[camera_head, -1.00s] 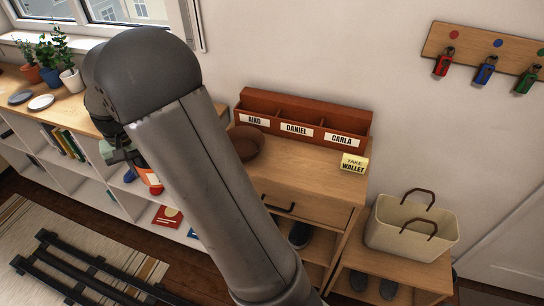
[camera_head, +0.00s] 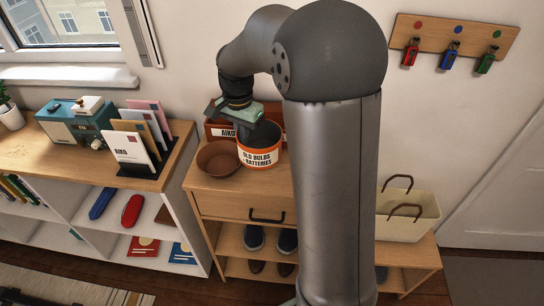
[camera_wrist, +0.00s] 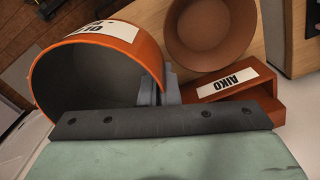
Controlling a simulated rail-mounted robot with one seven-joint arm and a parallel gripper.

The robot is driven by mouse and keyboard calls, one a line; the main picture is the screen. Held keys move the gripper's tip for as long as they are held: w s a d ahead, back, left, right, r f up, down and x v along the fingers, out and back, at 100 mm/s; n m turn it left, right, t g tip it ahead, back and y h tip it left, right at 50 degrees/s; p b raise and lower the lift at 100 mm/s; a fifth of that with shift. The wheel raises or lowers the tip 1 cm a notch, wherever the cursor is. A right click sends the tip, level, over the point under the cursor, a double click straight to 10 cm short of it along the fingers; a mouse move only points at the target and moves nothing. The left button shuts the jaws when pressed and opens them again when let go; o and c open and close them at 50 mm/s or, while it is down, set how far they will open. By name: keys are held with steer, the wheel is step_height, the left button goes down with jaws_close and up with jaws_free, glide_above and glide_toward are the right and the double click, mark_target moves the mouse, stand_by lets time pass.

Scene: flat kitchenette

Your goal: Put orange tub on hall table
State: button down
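The orange tub (camera_head: 260,157), with a white label reading "OLD BULBS BATTERIES", is at the hall table (camera_head: 230,197), just right of a brown bowl (camera_head: 217,158). It also shows in the wrist view (camera_wrist: 135,55), open and grey inside. My gripper (camera_head: 243,120) is above the tub's left rim in the head view. In the wrist view its fingers (camera_wrist: 158,92) pinch the tub's rim. I cannot tell whether the tub's base touches the table top.
A cream basket (camera_head: 408,215) sits on a lower bench at right. A shelf with a letter rack (camera_head: 140,150) stands at left. Bare table top shows in front of the tub.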

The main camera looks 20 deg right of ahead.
mark_target(269, 142)
steer(key=d+f, duration=0.4)
steer(key=s+d+f+p, duration=0.1)
steer(key=d+f, duration=0.1)
steer(key=d, duration=0.1)
steer(key=shift+d+f, duration=0.1)
steer(key=shift+f, duration=0.1)
steer(key=f, duration=0.3)
steer(key=shift+s+d+f+p, duration=0.1)
steer(key=shift+d+p, duration=0.2)
steer(key=shift+d, duration=0.1)
steer(key=shift+f, duration=0.4)
steer(key=shift+f, duration=0.1)
steer(key=c, duration=2.1)
jaws_free()
steer(key=shift+f, duration=0.1)
steer(key=o, duration=0.4)
